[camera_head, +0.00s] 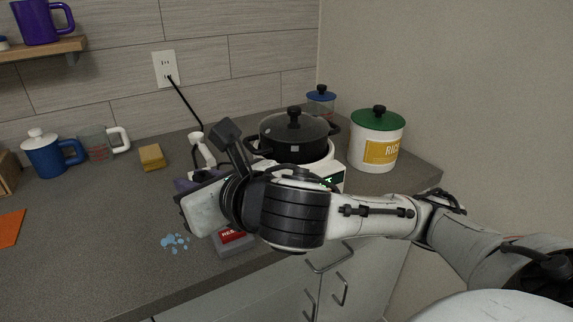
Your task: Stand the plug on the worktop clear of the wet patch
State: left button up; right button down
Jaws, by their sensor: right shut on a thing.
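A black cord (185,101) runs from the wall outlet (165,69) down behind a small white object (202,151). At its upper end, a small dark end (170,78) meets the outlet's lower socket. I cannot tell whether the white object is the plug. The wet patch (174,242) is a cluster of blue drops on the grey worktop (95,245). My right gripper (207,176) reaches in from the right, above the worktop and behind the patch. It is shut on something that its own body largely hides. My left gripper is not in view.
A dark pot (293,137) sits on the white stove (340,174), partly behind my arm. A rice canister (376,141) stands right. A red-labelled grey box (233,243) lies right of the patch. A sponge (152,157) and mugs stand back left.

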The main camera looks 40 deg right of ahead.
aim_at(155, 196)
jog(key=k, duration=0.4)
jog(key=u, duration=1.35)
jog(key=i, duration=0.95)
jog(key=z, duration=1.35)
